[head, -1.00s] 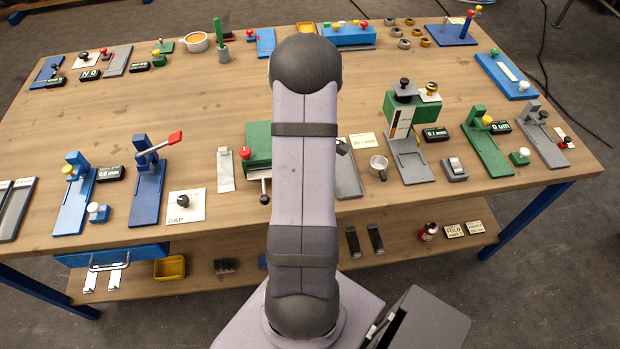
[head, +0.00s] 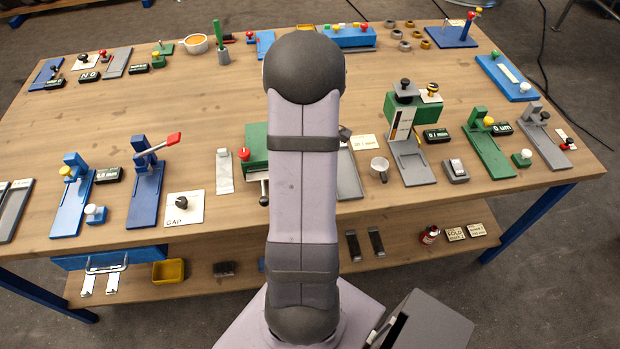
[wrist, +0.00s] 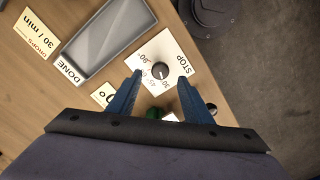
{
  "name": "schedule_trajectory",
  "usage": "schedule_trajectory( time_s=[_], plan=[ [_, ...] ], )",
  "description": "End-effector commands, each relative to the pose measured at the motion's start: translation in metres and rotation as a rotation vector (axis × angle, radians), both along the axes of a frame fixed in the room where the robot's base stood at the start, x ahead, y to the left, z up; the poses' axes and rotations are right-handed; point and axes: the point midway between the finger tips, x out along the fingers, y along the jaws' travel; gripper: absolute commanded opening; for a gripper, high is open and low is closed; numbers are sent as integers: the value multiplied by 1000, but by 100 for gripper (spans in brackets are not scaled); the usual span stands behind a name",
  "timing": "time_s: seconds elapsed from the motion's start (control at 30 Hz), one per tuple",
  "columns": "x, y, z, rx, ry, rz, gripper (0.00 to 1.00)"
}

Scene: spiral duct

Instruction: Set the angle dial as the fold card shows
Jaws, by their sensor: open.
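In the wrist view a round dark dial knob (wrist: 161,70) stands on a white plate (wrist: 177,52) marked STOP, with angle figures such as 90° beside the knob. My gripper (wrist: 160,76) is open and empty, its two blue fingers reaching towards the plate on either side of the knob. I cannot tell whether they touch it. A small card (wrist: 103,94) ending in "0°" lies left of the fingers, partly hidden. My arm hides the angle dial and my gripper there.
A grey DONE tray (wrist: 108,35) lies beside the dial plate, with a drops card (wrist: 35,33) beyond it. In the head view a similar knob on a GAP plate (head: 184,205) stands left of my arm. A grey-green press (head: 405,125) stands to the right.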

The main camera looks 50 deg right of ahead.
Motion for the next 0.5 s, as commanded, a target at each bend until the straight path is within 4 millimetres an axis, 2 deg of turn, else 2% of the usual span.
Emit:
schedule_trajectory(
  time_s=[0.2, 0.5],
  plan=[
    [0, 0, 22, -2, -2, 1, 46],
    [0, 0, 29, -1, 0, 1, 46]
  ],
)
